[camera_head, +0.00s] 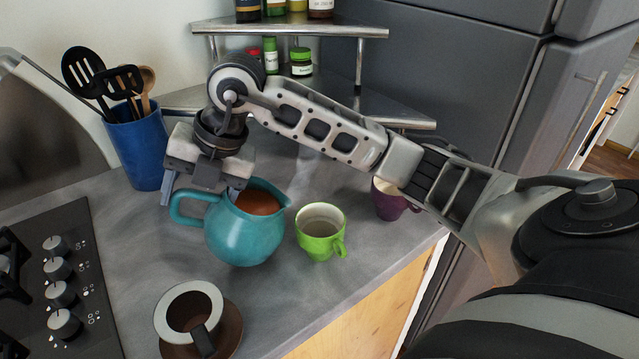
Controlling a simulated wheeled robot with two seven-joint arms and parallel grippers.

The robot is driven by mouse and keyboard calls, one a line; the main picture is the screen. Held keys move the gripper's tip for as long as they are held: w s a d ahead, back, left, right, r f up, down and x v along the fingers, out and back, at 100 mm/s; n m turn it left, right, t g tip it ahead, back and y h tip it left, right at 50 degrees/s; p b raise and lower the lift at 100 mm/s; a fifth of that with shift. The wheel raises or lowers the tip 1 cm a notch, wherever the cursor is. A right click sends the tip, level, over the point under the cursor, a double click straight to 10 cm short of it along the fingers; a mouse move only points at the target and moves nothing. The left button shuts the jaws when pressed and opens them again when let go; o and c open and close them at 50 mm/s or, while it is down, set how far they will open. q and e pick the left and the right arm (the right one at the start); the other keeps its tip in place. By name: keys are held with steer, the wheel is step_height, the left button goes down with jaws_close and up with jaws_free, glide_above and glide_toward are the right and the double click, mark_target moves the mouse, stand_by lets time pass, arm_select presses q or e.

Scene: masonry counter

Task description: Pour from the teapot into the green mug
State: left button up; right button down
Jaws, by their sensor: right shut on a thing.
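The teal teapot (243,238) stands about upright on the grey counter, with brown liquid showing in its open top. Its handle is on the left and its spout points right, towards the green mug. My right gripper (202,190) comes down from above and is shut on the teapot at its handle side; the exact contact is partly hidden. The green mug (318,232) stands upright just right of the teapot, apart from the spout, handle to the lower right. Its inside looks pale and empty. My left gripper is not in view.
A purple mug (388,203) stands behind right, partly under my right arm. A brown cup on a saucer (228,335) is at the front. A blue utensil holder (137,152) and a stove (75,280) are left. A metal corner shelf (290,27) with jars is behind.

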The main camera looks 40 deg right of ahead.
steer(key=shift+r, duration=0.55)
steer(key=shift+s+d+r+t+y, duration=0.1)
steer(key=shift+d+r+t+y, duration=0.1)
steer(key=shift+r, duration=0.35)
steer(key=shift+s+d+r+t+y, duration=0.1)
steer(key=shift+d+r+t+y, duration=0.1)
steer(key=shift+r, duration=0.35)
steer(key=shift+s+d+r+t+y, duration=0.1)
steer(key=shift+r+y, duration=0.1)
steer(key=shift+r, duration=0.35)
steer(key=shift+s+d+r+t+y, duration=0.4)
steer(key=shift+s+d+r+y, duration=0.15)
steer(key=shift+d+r, duration=0.25)
stand_by(5.0)
